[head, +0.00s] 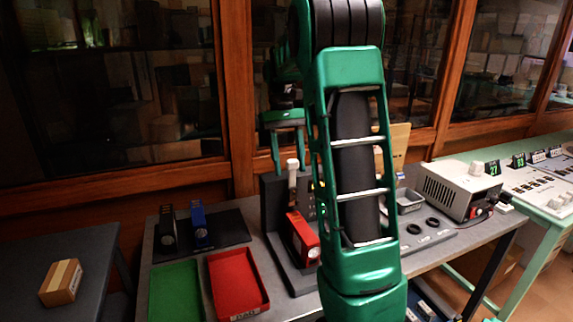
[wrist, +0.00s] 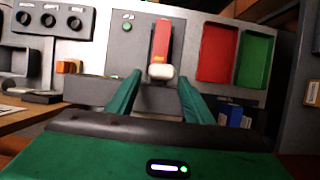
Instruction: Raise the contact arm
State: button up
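The contact arm appears to be the pale upright lever (head: 292,188) with a white knob on top, standing at the back of a dark grey stand (head: 272,215). A red block with a round face (head: 302,240) sits in front of it on the stand. In the wrist view the white knob (wrist: 161,72) shows near the fingertips, with the red block (wrist: 162,38) beyond. My gripper (head: 290,167) is open and points down at the knob. In the wrist view my gripper (wrist: 160,78) has one finger on each side of the knob, with gaps between. Whether the fingers reach its level is unclear.
A green tray (head: 175,290) and a red tray (head: 238,283) lie left of the stand. Black and blue blocks (head: 200,224) stand on a dark mat behind them. A grey power unit (head: 458,190) stands at right. My arm hides part of the stand.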

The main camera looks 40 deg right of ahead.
jog(key=v, duration=0.7)
jog(key=shift+r, duration=0.2)
jog(key=shift+w, duration=0.1)
dwell(0.4)
jog(key=s+a+f+t, duration=0.1)
jog(key=s+a+f, duration=0.3)
jog(key=s, duration=0.5)
jog(key=s+a+f+m+t+h, duration=0.1)
jog(key=s+a+f, duration=0.2)
jog(key=s+f, duration=0.3)
jog(key=s+a+f+m+t, duration=0.1)
jog(key=s+a+f, duration=0.3)
jog(key=s, duration=0.7)
notch_tip(320, 180, down, 2)
jog(key=shift+s+a+f+t, duration=0.15)
jog(key=shift+s+a+t, duration=0.25)
jog(key=shift+t, duration=0.2)
